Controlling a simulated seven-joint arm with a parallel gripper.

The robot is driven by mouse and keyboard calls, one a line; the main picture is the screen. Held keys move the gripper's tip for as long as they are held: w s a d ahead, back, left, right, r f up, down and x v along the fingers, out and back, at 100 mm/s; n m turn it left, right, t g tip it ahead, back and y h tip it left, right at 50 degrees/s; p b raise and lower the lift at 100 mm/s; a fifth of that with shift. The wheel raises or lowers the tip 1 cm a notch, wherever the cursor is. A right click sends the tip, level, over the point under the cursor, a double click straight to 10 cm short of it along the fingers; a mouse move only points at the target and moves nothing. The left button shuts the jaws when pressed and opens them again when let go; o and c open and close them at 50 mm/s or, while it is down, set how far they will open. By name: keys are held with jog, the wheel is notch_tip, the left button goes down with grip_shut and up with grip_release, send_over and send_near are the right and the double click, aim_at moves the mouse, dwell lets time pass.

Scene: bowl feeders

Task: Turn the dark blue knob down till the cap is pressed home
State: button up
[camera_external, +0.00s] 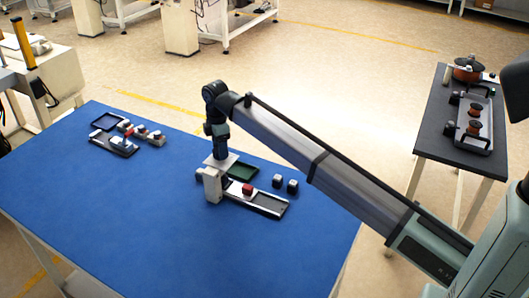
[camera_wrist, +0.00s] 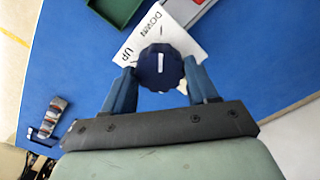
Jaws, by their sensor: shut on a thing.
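The dark blue knob (camera_wrist: 160,67) shows in the wrist view with a white mark on its top. It sits over a white plate (camera_wrist: 196,30) printed with "DOWN" and "UP". My gripper (camera_wrist: 160,78) is shut on the knob, one finger on each side. In the external view the plate (camera_external: 222,161) tops a white press (camera_external: 212,187) at the left end of a pale track (camera_external: 255,202). A small block with a red top (camera_external: 248,188) sits on the track, right of the press. I cannot see whether a cap is under the press.
A green tray (camera_external: 241,171) lies behind the press, and two dark-and-white blocks (camera_external: 285,184) stand to its right. A second set of fixtures (camera_external: 118,145) is at the table's far left. The front of the blue table (camera_external: 150,225) is clear.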

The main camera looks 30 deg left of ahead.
jog(key=shift+m, duration=0.3)
jog(key=shift+c, duration=0.4)
jog(key=o, duration=1.1)
jog(key=shift+c, duration=0.2)
jog(key=shift+r, duration=0.1)
notch_tip(320, 180, up, 14)
jog(key=shift+f, duration=0.2)
